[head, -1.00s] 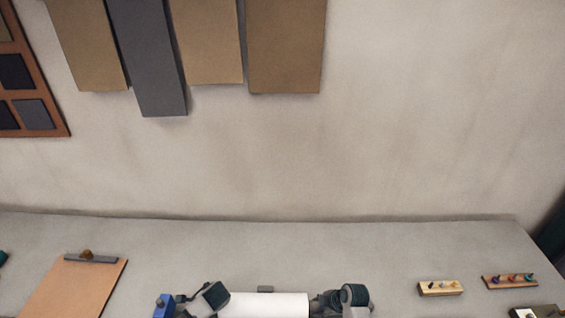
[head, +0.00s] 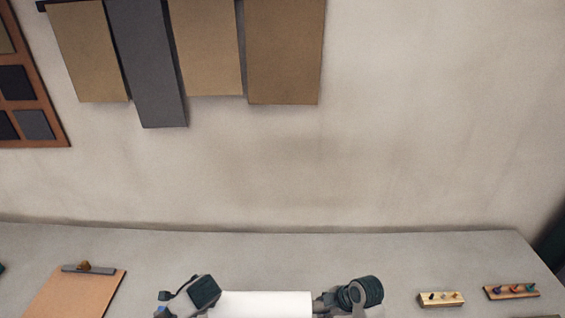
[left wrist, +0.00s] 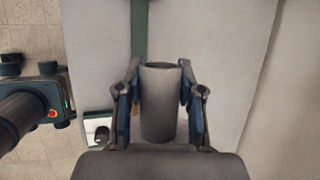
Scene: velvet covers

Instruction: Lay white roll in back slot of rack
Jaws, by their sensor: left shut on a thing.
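The white roll (head: 265,304) lies level at the bottom edge of the head view, between my two arms. Its lower part is cut off. In the left wrist view my left gripper (left wrist: 160,70) is shut on a grey-looking hollow cylinder (left wrist: 160,108), which appears to be the roll's end, in shade. My right gripper (head: 322,303) is at the roll's right end. Its fingers are too small and cropped to tell whether they grip. I cannot make out the rack or its back slot.
The grey table runs up to a plain wall. A clipboard (head: 75,293) lies at the left. Two small peg blocks, one pale (head: 441,299) and one brown (head: 511,291), are at the right. Fabric panels (head: 285,55) hang on the wall. The table behind the roll looks clear.

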